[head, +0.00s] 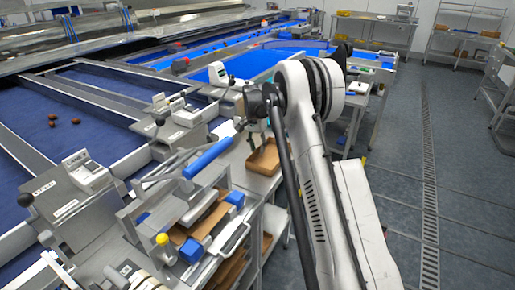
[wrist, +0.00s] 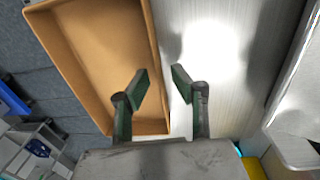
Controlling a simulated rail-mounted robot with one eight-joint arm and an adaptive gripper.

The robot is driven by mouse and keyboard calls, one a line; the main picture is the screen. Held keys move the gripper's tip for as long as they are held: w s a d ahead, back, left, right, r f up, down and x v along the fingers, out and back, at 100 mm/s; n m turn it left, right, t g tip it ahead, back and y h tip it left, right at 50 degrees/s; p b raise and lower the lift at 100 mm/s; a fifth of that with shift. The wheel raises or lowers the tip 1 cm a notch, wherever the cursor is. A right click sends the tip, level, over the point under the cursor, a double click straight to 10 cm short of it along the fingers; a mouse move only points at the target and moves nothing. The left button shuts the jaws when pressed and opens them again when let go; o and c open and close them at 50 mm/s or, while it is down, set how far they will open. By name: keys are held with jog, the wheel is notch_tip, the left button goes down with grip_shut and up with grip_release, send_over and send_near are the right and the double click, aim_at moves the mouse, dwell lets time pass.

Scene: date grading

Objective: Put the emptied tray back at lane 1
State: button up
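The brown tray (head: 266,157) sits on a metal surface beside the lane units in the head view. In the wrist view the tray (wrist: 85,50) fills the upper left and its visible inside is empty. My gripper (wrist: 161,82) is open, its two dark green fingers apart. The tray's right wall runs between the fingertips in the picture, left finger over the inside, right finger over the bare metal. I cannot tell whether they touch it. In the head view my arm partly hides the gripper. A box with a LANE label (head: 77,162) stands at the left; its number is unclear.
Blue lanes (head: 90,130) with a few dates lie left. A nearer station holds a blue roller (head: 207,158), brown trays and blue blocks. In the wrist view bare metal lies right of the tray, with a metal edge (wrist: 300,95) at far right.

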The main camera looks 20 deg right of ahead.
jog(key=shift+r, duration=0.1)
notch_tip(320, 180, up, 11)
jog(key=s+a+r+n+t, duration=0.25)
jog(key=s+a+r, duration=0.35)
jog(key=s+r, duration=0.3)
jog(key=s+a+r+n+t, duration=0.1)
jog(key=s+a+r+n, duration=0.2)
jog(key=s+a+r, duration=0.6)
jog(key=s+a+f+n+t, duration=0.1)
jog(key=s+f, duration=0.2)
jog(key=s, duration=0.6)
jog(key=s+a+f+n+t, duration=0.1)
jog(key=s+f+n+t, duration=0.1)
jog(key=s, duration=0.7)
jog(key=s+a+f+n+t, duration=0.1)
jog(key=s+f, duration=0.3)
jog(key=s, duration=0.6)
jog(key=shift+a+f+n+y, duration=0.15)
jog(key=shift+a+n+y, duration=0.15)
jog(key=shift+a+n, duration=0.3)
jog(key=shift+d, duration=0.1)
